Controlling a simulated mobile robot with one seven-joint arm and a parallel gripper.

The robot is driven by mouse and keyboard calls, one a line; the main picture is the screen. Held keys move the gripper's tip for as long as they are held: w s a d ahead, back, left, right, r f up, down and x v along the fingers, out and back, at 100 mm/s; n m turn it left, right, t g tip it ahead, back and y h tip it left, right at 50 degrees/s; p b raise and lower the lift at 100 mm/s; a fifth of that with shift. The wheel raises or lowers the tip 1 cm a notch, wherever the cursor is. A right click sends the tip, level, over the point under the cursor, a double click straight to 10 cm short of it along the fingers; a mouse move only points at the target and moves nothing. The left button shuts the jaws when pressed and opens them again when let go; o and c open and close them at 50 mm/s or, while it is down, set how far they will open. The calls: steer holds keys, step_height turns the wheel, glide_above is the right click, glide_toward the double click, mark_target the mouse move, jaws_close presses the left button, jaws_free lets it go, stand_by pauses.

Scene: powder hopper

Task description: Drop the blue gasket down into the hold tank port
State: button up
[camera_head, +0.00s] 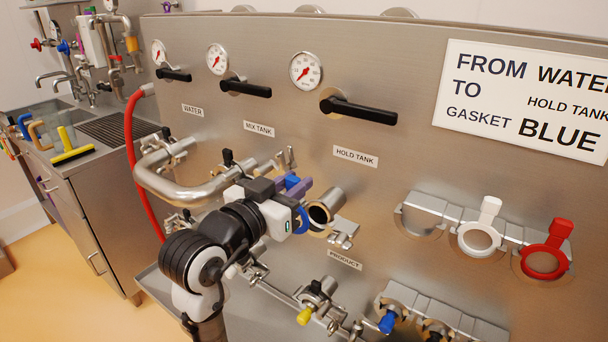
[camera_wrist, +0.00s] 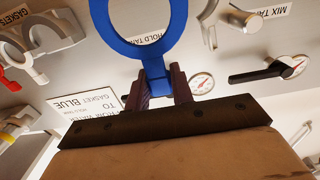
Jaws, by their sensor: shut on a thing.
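My gripper (camera_head: 298,192) is shut on the tab of the blue gasket (camera_head: 301,222). The gasket hangs below the fingers at the left edge of the hold tank port (camera_head: 321,213), an open steel pipe mouth under the HOLD TANK label. I cannot tell whether gasket and port touch. In the wrist view the blue gasket (camera_wrist: 138,54) is a ring with its tab between the dark fingers (camera_wrist: 158,88). My gripper hides part of the port's surroundings in the head view.
A bent steel pipe (camera_head: 180,192) lies left of my gripper. An open clamp (camera_head: 343,232) hangs at the port's lower right. White (camera_head: 489,211) and red (camera_head: 558,233) gaskets hang on a rack at right. Valves and a lower pipe run beneath.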

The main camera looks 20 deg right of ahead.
glide_above(319, 201)
steer(key=shift+f, duration=0.5)
steer(key=shift+s+a+f+b, duration=0.1)
steer(key=shift+a+f+b, duration=0.05)
steer(key=shift+f+b, duration=1.8)
steer(key=shift+f+b, duration=0.3)
steer(key=shift+f, duration=0.2)
steer(key=o, duration=0.9)
steer(key=b+v, duration=0.3)
steer(key=v, duration=1)
steer(key=shift+s+a, duration=0.2)
